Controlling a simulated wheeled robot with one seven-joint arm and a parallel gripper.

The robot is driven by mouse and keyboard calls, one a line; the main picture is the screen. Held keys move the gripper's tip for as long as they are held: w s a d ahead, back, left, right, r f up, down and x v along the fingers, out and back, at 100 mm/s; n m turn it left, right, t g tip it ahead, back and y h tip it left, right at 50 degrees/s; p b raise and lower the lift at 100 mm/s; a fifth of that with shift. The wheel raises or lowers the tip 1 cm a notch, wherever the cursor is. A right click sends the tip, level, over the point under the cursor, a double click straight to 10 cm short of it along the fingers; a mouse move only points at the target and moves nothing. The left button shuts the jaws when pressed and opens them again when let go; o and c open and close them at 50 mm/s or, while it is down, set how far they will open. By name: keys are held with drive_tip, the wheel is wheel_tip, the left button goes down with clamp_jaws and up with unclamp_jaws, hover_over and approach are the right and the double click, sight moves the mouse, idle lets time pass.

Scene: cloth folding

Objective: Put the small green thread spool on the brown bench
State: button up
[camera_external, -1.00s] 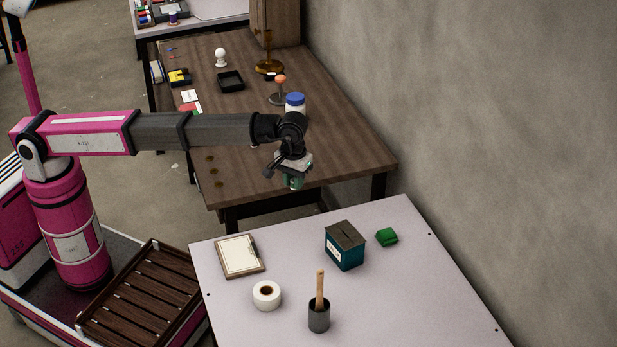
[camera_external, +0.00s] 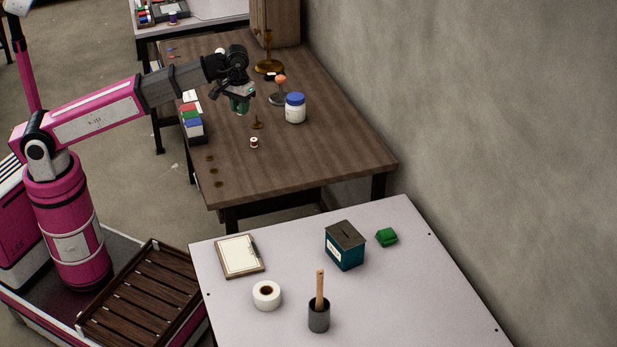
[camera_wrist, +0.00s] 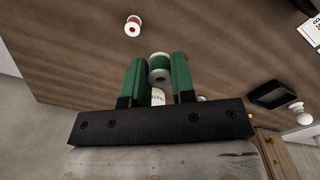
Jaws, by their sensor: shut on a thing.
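My gripper (camera_external: 240,108) is over the brown bench (camera_external: 320,150), a dark wooden table. In the wrist view my gripper (camera_wrist: 158,72) has green fingers, shut on the small green thread spool (camera_wrist: 160,63), which has white ends. The spool sits between the fingertips. In the external view the fingers hide it and I cannot make it out. The bench top also shows in the wrist view (camera_wrist: 90,60). The exact height of the spool above the bench is hard to tell.
A red spool (camera_external: 254,142), a small brass piece (camera_external: 257,123), a blue-lidded jar (camera_external: 295,108) and a box of coloured cards (camera_external: 192,120) stand on the bench. Its front right part is clear. A pale table (camera_external: 400,290) with other objects stands nearer the camera.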

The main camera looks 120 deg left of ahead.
drive_tip(key=shift+s+a+r, duration=0.1)
drive_tip(key=shift+s+a, duration=0.05)
drive_tip(key=shift+s, duration=0.35)
hover_over(260, 158)
wheel_tip(260, 158, down, 7)
drive_tip(key=shift+f, duration=2.05)
drive_tip(key=shift+s+f, duration=0.1)
drive_tip(key=o, duration=0.9)
wheel_tip(260, 158, up, 12)
drive_tip(key=shift+r, duration=0.15)
